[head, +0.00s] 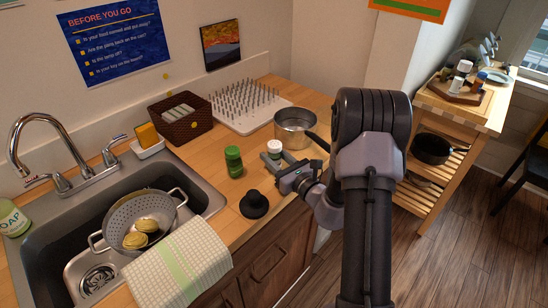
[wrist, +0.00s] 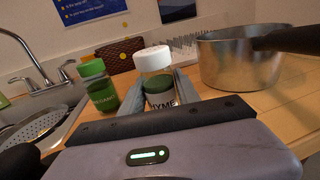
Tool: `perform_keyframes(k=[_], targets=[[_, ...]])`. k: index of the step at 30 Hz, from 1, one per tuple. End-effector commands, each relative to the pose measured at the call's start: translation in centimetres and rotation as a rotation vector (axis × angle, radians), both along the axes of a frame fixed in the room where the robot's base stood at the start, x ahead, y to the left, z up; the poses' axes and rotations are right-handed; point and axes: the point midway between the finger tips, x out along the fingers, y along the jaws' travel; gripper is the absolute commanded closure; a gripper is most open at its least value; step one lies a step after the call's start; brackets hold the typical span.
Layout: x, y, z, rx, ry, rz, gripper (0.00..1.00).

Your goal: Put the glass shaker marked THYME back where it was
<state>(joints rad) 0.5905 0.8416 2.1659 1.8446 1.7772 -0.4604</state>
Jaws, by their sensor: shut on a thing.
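The glass shaker marked THYME (wrist: 157,88) has a white cap and dark green contents. My gripper (head: 274,159) is shut on it, with one finger on each side of the jar, above the wooden counter near its front edge. In the head view the shaker (head: 274,147) shows mostly as its white cap and upper part. Its lower part is hidden behind my gripper, so I cannot tell whether it touches the counter. The label is partly covered in the wrist view.
A green-capped shaker (head: 233,161) stands to the left, with a black knob-like object (head: 253,204) in front of it. A steel saucepan (head: 295,130) stands close behind on the right. A white peg rack (head: 245,106), a brown basket (head: 180,118) and the sink (head: 75,245) lie farther off. A wooden cart (head: 455,110) holds a tray of bottles.

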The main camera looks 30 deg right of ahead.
Motion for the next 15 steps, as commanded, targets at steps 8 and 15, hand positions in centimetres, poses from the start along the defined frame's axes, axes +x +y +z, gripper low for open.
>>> perform_keyframes(k=[8, 15], targets=[[0.00, 0.01, -0.15, 0.000, 0.000, 0.000, 0.40], [0.00, 0.01, 0.37, 0.000, 0.000, 0.000, 0.40]])
